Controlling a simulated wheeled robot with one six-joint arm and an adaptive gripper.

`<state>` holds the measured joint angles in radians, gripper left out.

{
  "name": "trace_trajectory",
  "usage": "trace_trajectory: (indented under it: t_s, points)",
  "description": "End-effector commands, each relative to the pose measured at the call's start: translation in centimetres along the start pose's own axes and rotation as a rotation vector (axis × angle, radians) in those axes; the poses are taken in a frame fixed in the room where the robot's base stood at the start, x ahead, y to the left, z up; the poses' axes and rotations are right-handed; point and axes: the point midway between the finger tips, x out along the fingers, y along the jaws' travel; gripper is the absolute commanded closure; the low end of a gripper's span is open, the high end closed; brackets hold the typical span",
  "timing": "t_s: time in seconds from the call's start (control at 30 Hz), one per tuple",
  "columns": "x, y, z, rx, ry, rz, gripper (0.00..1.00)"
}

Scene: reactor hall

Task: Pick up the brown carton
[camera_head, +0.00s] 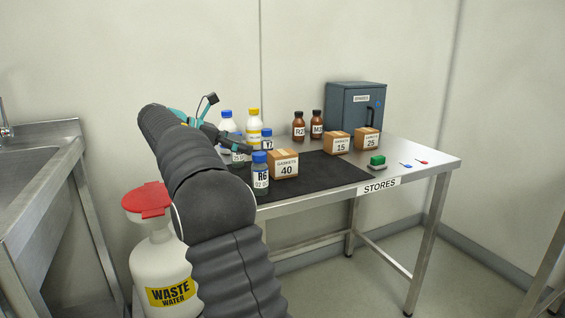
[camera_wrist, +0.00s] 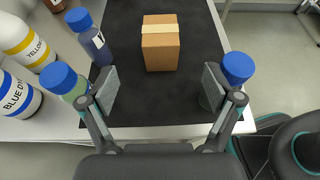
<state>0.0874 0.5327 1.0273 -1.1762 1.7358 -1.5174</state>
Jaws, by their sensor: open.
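Three brown cartons are on the table in the head view: one marked 40 (camera_head: 284,165) on the dark mat, one marked 15 (camera_head: 337,142) and one marked 25 (camera_head: 367,139) farther right. In the wrist view a single brown carton (camera_wrist: 160,45) with a pale tape strip stands upright on the mat, ahead of my gripper (camera_wrist: 159,86); it appears to be the one marked 40. My gripper is open and empty, its fingers apart and not touching the carton. In the head view my gripper (camera_head: 238,146) is left of that carton, partly hidden among bottles.
A blue-capped bottle marked R6 (camera_head: 261,178) stands close left of the 40 carton; a blue-capped bottle (camera_wrist: 238,68) is beside my right finger. Other blue-capped bottles (camera_wrist: 93,40) (camera_wrist: 66,82) stand left.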

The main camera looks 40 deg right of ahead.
Motion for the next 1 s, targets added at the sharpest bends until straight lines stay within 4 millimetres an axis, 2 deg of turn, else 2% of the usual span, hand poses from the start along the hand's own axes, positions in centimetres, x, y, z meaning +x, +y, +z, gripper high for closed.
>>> trace_trajectory:
  t_s: [0.3, 0.43, 0.67, 1.0]
  points:
    - [5.7, -0.1, -0.1, 0.002, 0.001, -0.002, 0.10]
    - [7.0, -0.1, 0.0, 0.002, 0.001, -0.001, 0.10]
    - [8.0, -0.1, 0.0, 0.003, 0.002, 0.001, 0.10]
    - [12.4, -0.1, 0.0, 0.003, 0.002, -0.001, 0.10]
